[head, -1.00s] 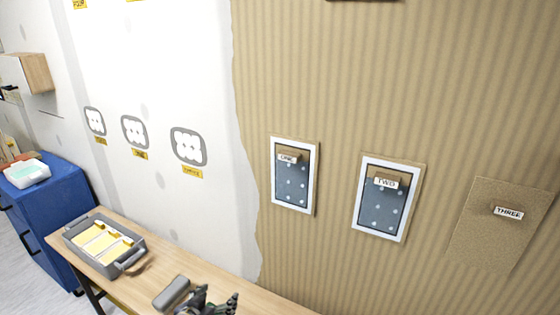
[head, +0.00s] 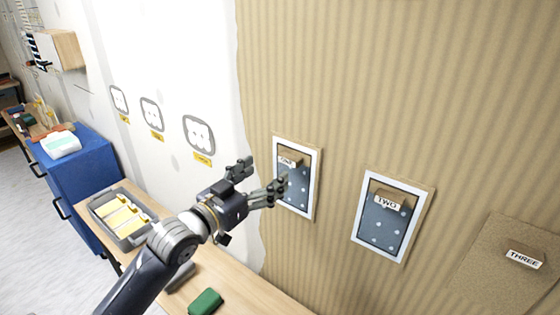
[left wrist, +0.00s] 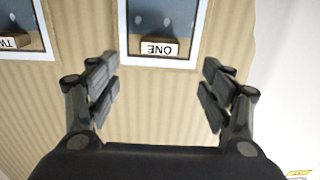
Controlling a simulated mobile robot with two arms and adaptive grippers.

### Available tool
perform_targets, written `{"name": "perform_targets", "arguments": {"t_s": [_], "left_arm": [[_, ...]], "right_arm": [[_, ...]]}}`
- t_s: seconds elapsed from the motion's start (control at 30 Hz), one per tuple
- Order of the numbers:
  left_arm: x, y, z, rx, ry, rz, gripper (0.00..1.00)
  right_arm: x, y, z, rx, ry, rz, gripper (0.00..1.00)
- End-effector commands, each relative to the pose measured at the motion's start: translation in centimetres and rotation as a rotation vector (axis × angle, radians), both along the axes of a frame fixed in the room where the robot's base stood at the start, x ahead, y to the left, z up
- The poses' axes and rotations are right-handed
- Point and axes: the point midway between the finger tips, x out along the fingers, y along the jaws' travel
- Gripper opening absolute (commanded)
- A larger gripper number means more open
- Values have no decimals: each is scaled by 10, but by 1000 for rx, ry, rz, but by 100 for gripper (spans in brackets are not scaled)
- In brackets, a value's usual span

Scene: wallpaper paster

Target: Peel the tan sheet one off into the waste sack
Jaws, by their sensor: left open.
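Panel one (head: 306,186) is a white-framed blue-grey board with pale dots on the tan striped wall. A tan tab (head: 292,158) labelled ONE sticks out near its top. It also shows upside down in the left wrist view, with the label ONE (left wrist: 160,48). No full tan sheet covers this board. My left gripper (head: 265,175) is open and empty, just in front of panel one and partly over its left edge. In the left wrist view its fingers (left wrist: 161,75) spread either side of the label. My right gripper and the waste sack are not in view.
Panel two (head: 392,220) is beside panel one, with its own tab. A tan sheet labelled THREE (head: 490,255) is at right. A grey tray (head: 134,243) with yellow contents and a green block (head: 205,301) are on the wooden bench. A blue cabinet (head: 85,175) stands behind.

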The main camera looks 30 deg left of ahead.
Motion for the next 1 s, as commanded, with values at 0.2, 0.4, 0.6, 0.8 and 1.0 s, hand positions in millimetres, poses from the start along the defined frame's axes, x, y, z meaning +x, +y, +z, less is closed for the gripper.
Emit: {"name": "perform_targets", "arguments": {"t_s": [0.2,0.4,0.6,0.8,1.0], "left_arm": [[39,-5,4,-2,-1,1,73],[68,-9,2,0,0,1,73],[81,-11,1,2,0,0,73],[83,-12,0,2,1,0,73],[83,-12,0,2,0,0,51]], "right_arm": [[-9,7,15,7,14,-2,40],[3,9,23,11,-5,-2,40],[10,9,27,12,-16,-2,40],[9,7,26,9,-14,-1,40],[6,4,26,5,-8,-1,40]]}}
